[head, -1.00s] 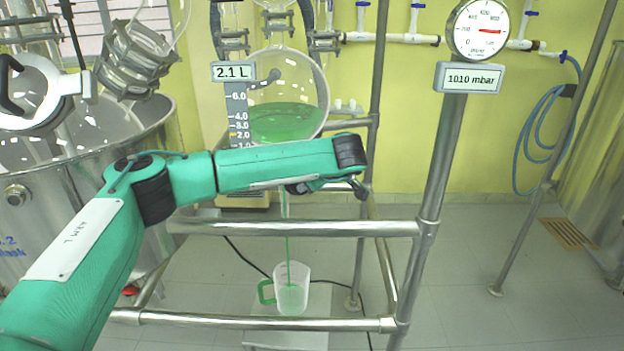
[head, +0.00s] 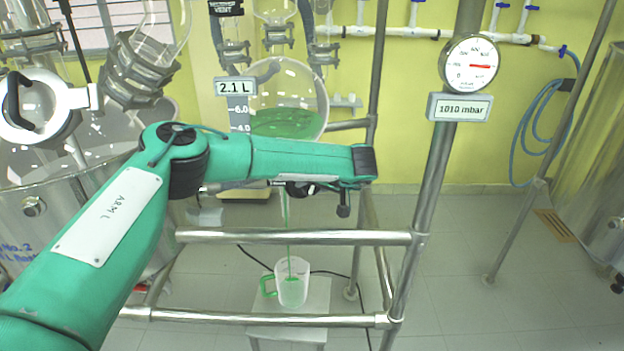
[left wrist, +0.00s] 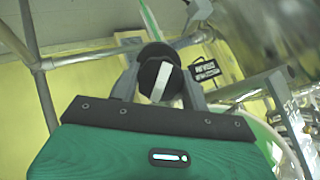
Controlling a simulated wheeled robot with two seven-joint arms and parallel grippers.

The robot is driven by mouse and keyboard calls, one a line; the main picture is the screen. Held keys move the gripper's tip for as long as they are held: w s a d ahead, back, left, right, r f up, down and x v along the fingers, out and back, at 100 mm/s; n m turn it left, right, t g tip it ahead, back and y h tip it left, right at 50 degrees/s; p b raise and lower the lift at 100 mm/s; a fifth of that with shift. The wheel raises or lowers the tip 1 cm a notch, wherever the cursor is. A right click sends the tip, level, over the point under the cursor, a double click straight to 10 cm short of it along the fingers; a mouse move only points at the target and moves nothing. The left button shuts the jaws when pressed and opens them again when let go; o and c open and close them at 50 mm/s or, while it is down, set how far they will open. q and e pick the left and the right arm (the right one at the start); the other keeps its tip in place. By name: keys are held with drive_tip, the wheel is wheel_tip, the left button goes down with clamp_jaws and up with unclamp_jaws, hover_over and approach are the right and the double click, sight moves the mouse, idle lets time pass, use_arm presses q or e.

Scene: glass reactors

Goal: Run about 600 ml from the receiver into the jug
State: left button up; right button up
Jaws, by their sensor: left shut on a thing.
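The receiver (head: 290,88) is a round glass flask with green liquid in its lower part; the tag (head: 235,88) beside it reads 2.1 L. A thin green stream falls from below it into the clear jug (head: 298,294) with a green handle. The jug stands upright, with green liquid inside; its exact level is hard to read. My left arm crosses in front of the receiver's outlet. In the left wrist view my left gripper (left wrist: 160,82) is shut on a round black valve knob (left wrist: 152,52) with a white bar. My right gripper is out of view.
The jug stands on a pale low stand (head: 315,318). Steel frame rails (head: 300,237) run between my arm and the jug. A pressure gauge (head: 470,64) with a 1010 mbar tag is on a post at right. A steel vessel (head: 40,190) stands at left.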

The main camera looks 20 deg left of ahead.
use_arm(q)
drive_tip(key=m+y+p, duration=0.1)
drive_tip(key=m+p, duration=0.1)
drive_tip(key=m, duration=0.1)
drive_tip(key=shift+d+r, duration=0.1)
drive_tip(key=m+p, duration=0.1)
drive_tip(key=m, duration=0.2)
drive_tip(key=shift+m+y, duration=0.4)
drive_tip(key=m+p, duration=0.1)
drive_tip(key=m, duration=0.2)
drive_tip(key=shift+d+y, duration=0.1)
drive_tip(key=shift+y, duration=0.2)
drive_tip(key=shift+f+m, duration=0.2)
drive_tip(key=shift+m, duration=0.7)
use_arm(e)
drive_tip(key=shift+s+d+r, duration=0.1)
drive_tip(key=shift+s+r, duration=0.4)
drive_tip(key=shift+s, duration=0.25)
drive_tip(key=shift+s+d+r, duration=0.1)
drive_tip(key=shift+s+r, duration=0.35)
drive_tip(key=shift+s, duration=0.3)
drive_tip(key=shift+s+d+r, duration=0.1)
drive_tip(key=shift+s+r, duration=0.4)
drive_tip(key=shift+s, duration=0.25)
use_arm(q)
drive_tip(key=o, duration=1)
drive_tip(key=shift+y, duration=0.3)
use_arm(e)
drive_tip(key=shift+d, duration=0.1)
